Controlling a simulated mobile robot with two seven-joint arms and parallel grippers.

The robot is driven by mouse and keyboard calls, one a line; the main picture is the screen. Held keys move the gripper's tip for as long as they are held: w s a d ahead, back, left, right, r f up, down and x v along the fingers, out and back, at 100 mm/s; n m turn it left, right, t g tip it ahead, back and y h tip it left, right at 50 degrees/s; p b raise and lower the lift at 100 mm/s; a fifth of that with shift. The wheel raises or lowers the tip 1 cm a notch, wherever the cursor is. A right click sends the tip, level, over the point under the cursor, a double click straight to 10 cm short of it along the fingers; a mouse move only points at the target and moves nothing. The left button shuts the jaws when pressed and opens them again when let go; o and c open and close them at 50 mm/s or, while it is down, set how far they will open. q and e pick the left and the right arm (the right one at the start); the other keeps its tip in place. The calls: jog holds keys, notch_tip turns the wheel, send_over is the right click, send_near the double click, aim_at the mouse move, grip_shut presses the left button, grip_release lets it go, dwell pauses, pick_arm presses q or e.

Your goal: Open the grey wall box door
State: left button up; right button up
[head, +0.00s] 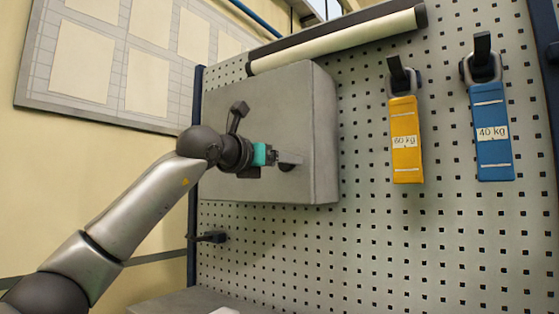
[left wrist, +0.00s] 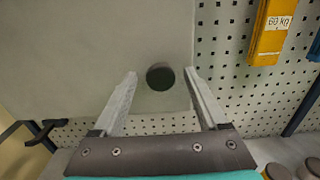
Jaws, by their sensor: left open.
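The grey wall box (head: 318,130) is mounted on a perforated panel, and its front face looks closed. The face also fills the upper left of the left wrist view (left wrist: 80,50). A dark round spot that looks like a knob (left wrist: 159,77) sits near the lower right of the face. My left gripper (head: 291,160) is at the lower right part of the face. In the left wrist view its two fingers are spread, one on each side of the dark knob, with nothing clamped. I cannot tell whether the fingertips touch the face. My right gripper is not in view.
A yellow 60 kg strap (head: 405,155) and a blue 40 kg strap (head: 491,150) hang on hooks to the right. A pale roll (head: 340,42) runs above the box. A black hook (head: 210,237) juts out at lower left. The panel below the box is mostly clear.

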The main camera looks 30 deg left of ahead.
pick_arm(q)
grip_shut()
dwell(0.4)
dwell(0.9)
